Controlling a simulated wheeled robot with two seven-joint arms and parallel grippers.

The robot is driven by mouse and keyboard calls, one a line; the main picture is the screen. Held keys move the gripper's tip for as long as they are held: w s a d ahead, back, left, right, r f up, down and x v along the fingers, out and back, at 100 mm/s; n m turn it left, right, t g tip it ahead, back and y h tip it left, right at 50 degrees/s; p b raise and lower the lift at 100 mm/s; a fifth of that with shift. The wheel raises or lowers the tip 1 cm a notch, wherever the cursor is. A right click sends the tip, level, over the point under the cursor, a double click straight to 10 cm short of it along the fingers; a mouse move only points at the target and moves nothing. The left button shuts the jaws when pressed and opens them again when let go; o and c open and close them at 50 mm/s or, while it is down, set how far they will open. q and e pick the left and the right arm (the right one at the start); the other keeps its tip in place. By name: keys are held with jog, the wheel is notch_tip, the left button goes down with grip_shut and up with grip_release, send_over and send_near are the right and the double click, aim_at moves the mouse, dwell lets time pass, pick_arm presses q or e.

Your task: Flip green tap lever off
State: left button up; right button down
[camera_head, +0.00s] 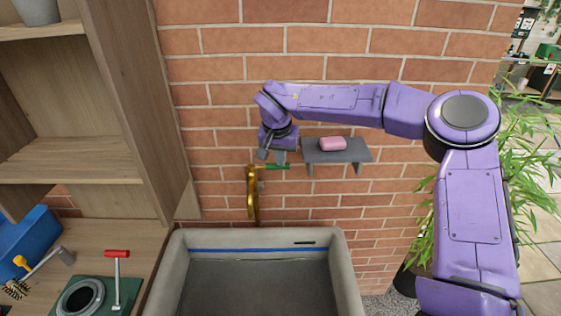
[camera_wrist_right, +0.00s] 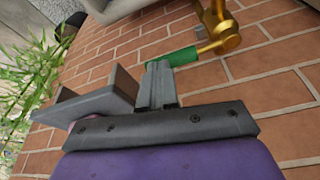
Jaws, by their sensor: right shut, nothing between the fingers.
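The brass tap (camera_head: 252,193) stands against the brick wall above the sink, and its green lever (camera_head: 277,167) points out to the right. My right gripper (camera_head: 281,158) is right above the lever, shut and empty. In the right wrist view the shut fingers (camera_wrist_right: 158,72) are close beside the outer end of the green lever (camera_wrist_right: 178,57), and the brass tap body (camera_wrist_right: 220,30) shows at the upper right. I cannot tell whether the fingertips touch the lever. My left gripper is not in view.
A grey wall shelf (camera_head: 350,155) with a pink soap (camera_head: 333,144) is just right of the gripper. The stone sink (camera_head: 350,280) lies below. A wooden shelf unit (camera_head: 125,100) stands at left, with a red-handled tool (camera_head: 117,254) on the counter. A leafy plant (camera_head: 425,225) is at right.

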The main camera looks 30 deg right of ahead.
jog(key=v, duration=0.8)
jog(key=shift+s, duration=0.15)
jog(key=shift+r, duration=0.1)
